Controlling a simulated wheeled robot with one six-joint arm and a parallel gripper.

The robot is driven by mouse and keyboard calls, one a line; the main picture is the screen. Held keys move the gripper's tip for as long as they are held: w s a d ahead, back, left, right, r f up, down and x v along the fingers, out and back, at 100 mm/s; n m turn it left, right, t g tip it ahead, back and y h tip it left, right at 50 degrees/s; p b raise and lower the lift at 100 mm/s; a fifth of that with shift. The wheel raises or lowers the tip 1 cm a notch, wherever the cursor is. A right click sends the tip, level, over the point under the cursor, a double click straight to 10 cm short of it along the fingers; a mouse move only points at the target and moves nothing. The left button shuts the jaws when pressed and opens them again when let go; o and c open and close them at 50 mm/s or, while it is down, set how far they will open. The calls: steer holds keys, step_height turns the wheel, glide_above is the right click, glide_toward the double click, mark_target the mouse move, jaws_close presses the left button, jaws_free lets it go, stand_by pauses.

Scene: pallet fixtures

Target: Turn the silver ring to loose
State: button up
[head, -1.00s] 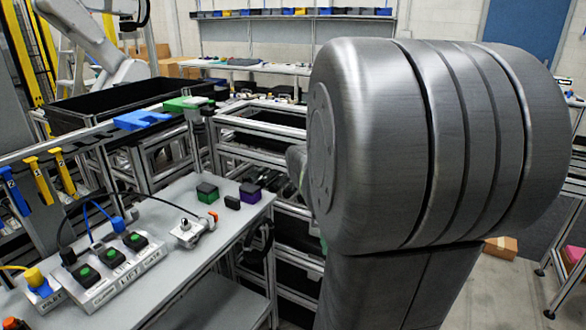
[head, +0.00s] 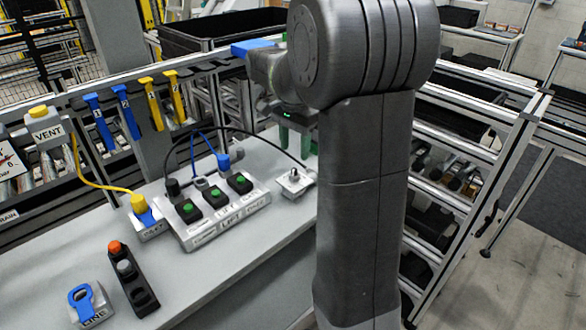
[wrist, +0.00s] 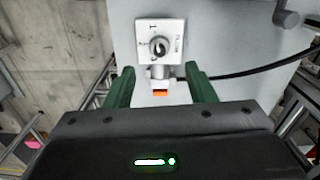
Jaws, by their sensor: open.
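A small white block (head: 295,182) with a round silver ring or knob (head: 293,175) on top stands near the right end of the grey bench. In the wrist view the silver ring (wrist: 159,46) sits around a dark centre on the block's white plate (wrist: 145,28), with small printed marks that I cannot read fully. A fitting with an orange end (wrist: 160,93) sticks out below it. My gripper (wrist: 160,72) is open and empty. Its two green fingers appear either side of the fitting, apart from the ring. In the head view the gripper (head: 295,132) is partly hidden by my arm.
A black cable (wrist: 240,74) runs to the block. A LIFT box (head: 230,222) with green buttons stands left of it, with black, grey and blue plugs. A yellow-plugged box (head: 147,222) and a dark stand (head: 133,280) are further left. Bare bench lies in front.

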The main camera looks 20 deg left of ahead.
mark_target(295, 169)
step_height(295, 169, down, 8)
steer(key=shift+r, duration=0.2)
steer(key=c, duration=1)
